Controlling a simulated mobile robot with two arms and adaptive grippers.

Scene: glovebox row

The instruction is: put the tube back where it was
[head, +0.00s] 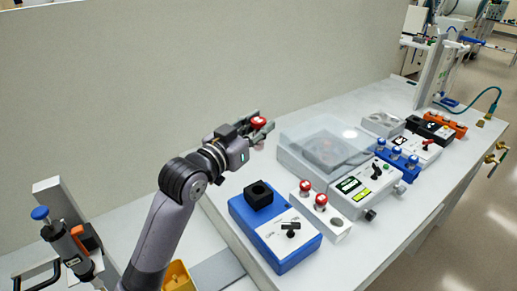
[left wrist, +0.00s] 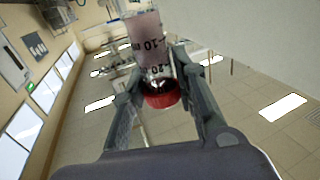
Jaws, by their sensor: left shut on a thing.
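My left gripper (head: 258,128) is shut on a tube with a red cap (head: 258,122), held in the air above the left part of the bench. In the left wrist view the tube (left wrist: 146,40) is clear with dark markings and pinkish contents, its red cap between the fingers (left wrist: 163,96). A white rack (head: 333,233) on the bench holds two red-capped tubes (head: 320,201) and shows an open hole at its near right end. My right gripper is not in view.
A blue mixer (head: 285,258) with a black cup stands left of the rack. A centrifuge with a clear lid (head: 325,140) stands behind it. A blue rack (head: 398,163) with blue-capped tubes is farther right. A wall runs along the back.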

